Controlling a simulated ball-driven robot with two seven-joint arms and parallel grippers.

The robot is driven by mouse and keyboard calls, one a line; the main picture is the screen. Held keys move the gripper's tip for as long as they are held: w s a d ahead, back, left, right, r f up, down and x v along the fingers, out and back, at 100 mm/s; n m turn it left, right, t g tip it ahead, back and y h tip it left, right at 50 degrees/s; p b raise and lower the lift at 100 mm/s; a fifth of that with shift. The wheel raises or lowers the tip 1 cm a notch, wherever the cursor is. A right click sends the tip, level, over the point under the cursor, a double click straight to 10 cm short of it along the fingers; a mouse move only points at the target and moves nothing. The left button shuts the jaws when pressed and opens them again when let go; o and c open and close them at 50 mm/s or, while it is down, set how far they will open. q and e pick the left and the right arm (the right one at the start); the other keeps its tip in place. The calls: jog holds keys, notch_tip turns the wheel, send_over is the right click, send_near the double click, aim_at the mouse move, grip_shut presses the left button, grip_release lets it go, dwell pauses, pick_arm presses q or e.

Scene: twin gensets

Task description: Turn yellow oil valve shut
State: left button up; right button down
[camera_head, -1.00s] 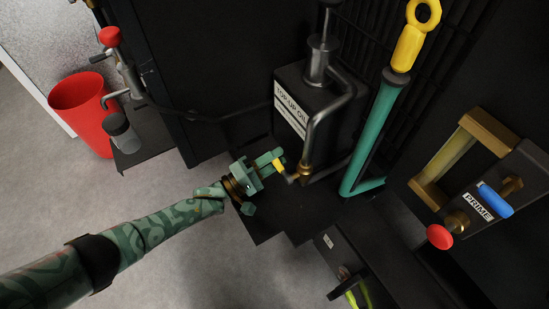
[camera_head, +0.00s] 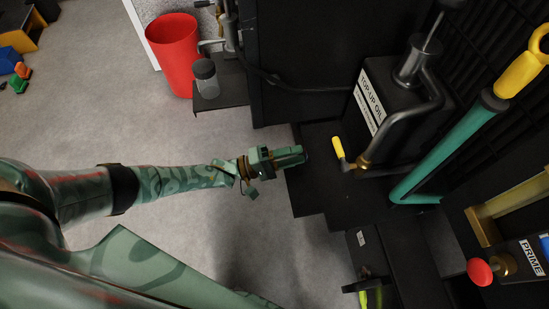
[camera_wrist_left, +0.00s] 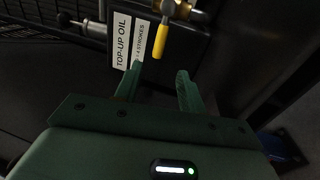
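The yellow oil valve handle (camera_head: 338,148) sits on a brass fitting (camera_head: 364,160) on the pipe below the black TOP-UP OIL tank (camera_head: 390,101). My right gripper is not in view.
A green lever (camera_head: 445,150) with a yellow grip stands right of the tank. A red knob (camera_head: 480,271) and PRIME label are at lower right. A red bin (camera_head: 173,52) and a jar (camera_head: 206,78) on a black ledge are at upper left. Grey floor is clear below my arm.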

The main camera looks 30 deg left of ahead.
pick_arm(q)
jog(key=v, duration=0.4)
jog(key=shift+s+a+f, duration=0.1)
jog(key=shift+s+a, duration=0.1)
jog(key=shift+a, duration=0.1)
